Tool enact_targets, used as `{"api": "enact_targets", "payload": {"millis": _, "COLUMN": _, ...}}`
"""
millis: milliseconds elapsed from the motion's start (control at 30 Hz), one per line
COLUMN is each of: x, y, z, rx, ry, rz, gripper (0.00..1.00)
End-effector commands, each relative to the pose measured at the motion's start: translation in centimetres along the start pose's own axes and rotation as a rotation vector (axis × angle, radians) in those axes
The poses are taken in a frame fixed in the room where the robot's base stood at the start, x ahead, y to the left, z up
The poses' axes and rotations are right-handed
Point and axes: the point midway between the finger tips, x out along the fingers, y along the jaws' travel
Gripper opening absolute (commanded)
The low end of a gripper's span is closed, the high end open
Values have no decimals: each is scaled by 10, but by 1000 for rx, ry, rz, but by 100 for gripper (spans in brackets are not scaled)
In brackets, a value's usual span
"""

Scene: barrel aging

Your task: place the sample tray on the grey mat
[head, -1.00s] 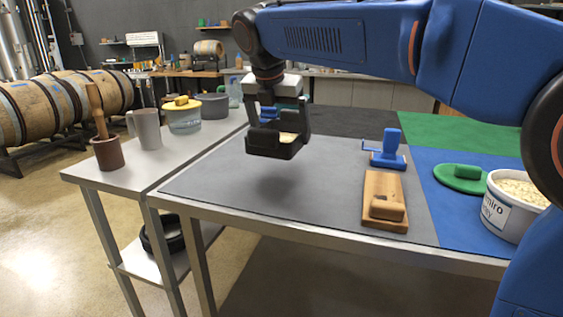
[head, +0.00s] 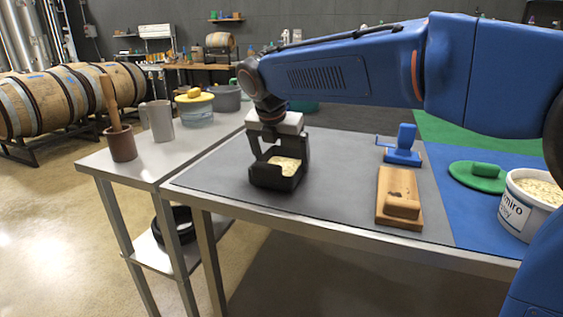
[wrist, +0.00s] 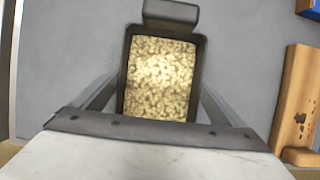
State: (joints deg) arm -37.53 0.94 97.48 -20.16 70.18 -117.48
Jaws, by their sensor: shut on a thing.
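The sample tray (head: 272,181) is a small black open box filled with pale grain-like pieces. It also shows in the wrist view (wrist: 161,78). My gripper (head: 280,150) points down with its fingers at the tray's sides and is shut on it. The tray is over the grey mat (head: 335,175), on its left part. It looks at or very close to the mat surface; I cannot tell whether it touches. The fingertips are partly hidden by the tray.
A wooden block tool (head: 400,198) and a blue clamp-like tool (head: 403,146) stand on the mat's right side. Further right are a green lid (head: 476,178) and a white tub of grain (head: 528,203). A side table (head: 140,165) on the left holds several containers. The mat's middle is clear.

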Motion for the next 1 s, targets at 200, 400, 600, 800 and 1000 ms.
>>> {"api": "enact_targets", "payload": {"millis": 200, "x": 6, "y": 0, "z": -2, "rx": 1, "ry": -1, "rz": 1, "gripper": 63}}
{"api": "enact_targets", "payload": {"millis": 400, "x": 8, "y": 0, "z": -3, "rx": 1, "ry": -1, "rz": 0, "gripper": 63}}
{"api": "enact_targets", "payload": {"millis": 600, "x": 8, "y": 0, "z": -4, "rx": 1, "ry": 0, "rz": 0, "gripper": 100}}
{"api": "enact_targets", "payload": {"millis": 800, "x": 3, "y": 0, "z": -2, "rx": 1, "ry": -1, "rz": 2, "gripper": 100}}
{"api": "enact_targets", "payload": {"millis": 1000, "x": -25, "y": 1, "z": -2, "rx": 0, "ry": -2, "rz": 3, "gripper": 100}}
